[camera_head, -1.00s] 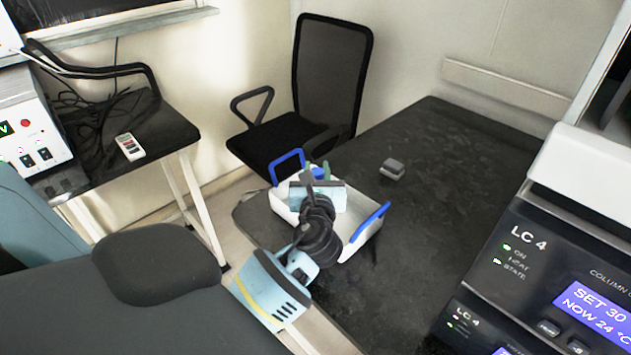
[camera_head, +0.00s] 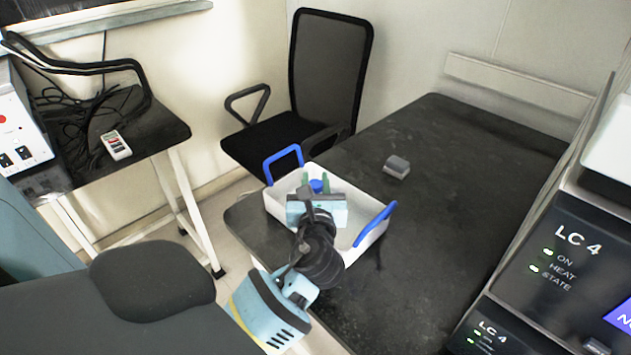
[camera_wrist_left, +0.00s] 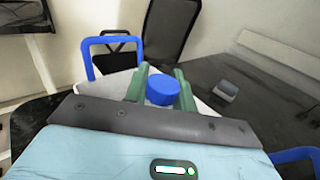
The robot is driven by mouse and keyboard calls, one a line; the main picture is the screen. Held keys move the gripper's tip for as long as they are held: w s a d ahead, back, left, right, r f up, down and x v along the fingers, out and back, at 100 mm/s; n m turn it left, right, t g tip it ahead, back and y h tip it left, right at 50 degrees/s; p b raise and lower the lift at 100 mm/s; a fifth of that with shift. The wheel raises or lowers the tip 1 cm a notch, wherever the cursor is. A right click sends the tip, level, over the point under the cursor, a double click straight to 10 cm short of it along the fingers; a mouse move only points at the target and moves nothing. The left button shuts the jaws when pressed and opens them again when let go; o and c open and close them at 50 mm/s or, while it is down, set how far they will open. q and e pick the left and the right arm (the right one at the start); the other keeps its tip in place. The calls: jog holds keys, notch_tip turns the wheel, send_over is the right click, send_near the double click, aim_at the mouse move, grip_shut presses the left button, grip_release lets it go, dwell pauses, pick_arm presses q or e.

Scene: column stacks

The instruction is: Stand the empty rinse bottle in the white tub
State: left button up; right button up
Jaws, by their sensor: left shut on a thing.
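The white tub (camera_head: 349,236) stands on the near left part of the black bench, with a blue handle at each end. My left gripper (camera_head: 316,186) is over the tub. Its green fingers are shut on the rinse bottle, of which the blue cap (camera_head: 317,186) shows between them. The cap and both fingers also show in the left wrist view, with the cap (camera_wrist_left: 162,90) in the middle. The bottle's body is hidden behind my gripper, so I cannot tell whether it touches the tub's floor. My right gripper is not in view.
A small grey block (camera_head: 397,166) lies on the black bench (camera_head: 450,180), right of the tub. LC 4 column units (camera_head: 560,250) stand at the right. A black office chair (camera_head: 330,80) is behind the tub. The middle of the bench is clear.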

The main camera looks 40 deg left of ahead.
pick_arm(q)
jog(key=shift+f, duration=0.5)
jog(key=o, duration=0.8)
jog(key=shift+r, duration=0.4)
jog(key=shift+s+d+r, duration=0.1)
jog(key=shift+s+d, duration=0.15)
jog(key=shift+s, duration=0.05)
jog(key=v, duration=1.1)
jog(key=shift+s+r, duration=0.1)
jog(key=shift+r, duration=0.05)
